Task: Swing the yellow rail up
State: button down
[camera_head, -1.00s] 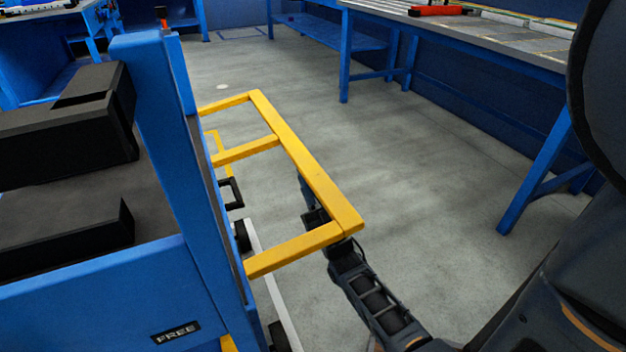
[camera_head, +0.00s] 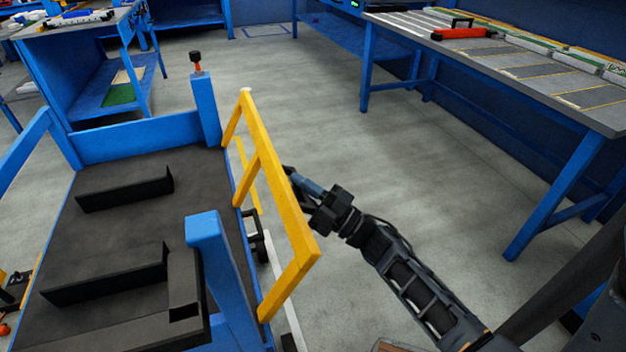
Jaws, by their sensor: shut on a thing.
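The yellow rail (camera_head: 276,181) is a frame hinged along the right side of the blue cart (camera_head: 110,141). It is tilted steeply upward, its long outer bar raised and leaning out to the right. My gripper (camera_head: 291,174) is at the middle of the outer bar, on its right side, shut on the rail. The fingertips are partly hidden behind the bar. My dark arm reaches in from the lower right.
The cart has a dark deck with black blocks (camera_head: 125,189) and blue corner posts (camera_head: 206,108). A blue workbench (camera_head: 500,65) with a red tool (camera_head: 459,33) stands at the right. The grey floor (camera_head: 330,124) between is clear.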

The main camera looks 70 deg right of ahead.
jog(key=w+a+r+n+g+y+p, duration=0.1)
jog(key=w+a+r+n+p, duration=0.1)
jog(key=p, duration=0.2)
jog(key=w+a+r+n+g+p, duration=0.1)
jog(key=w+a+r+n+p, duration=0.1)
jog(key=p, duration=0.2)
jog(key=shift+w+r+g+y+p, duration=0.35)
jog(key=shift+w+r+g+y, duration=0.05)
jog(key=shift+w+a+n+g+p, duration=0.65)
jog(key=shift+w+a+p, duration=0.4)
jog(key=shift+p, duration=0.7)
jog(key=shift+w, duration=0.15)
jog(key=c, duration=1.3)
grip_release()
jog(key=shift+o, duration=1.1)
jog(key=shift+f, duration=0.1)
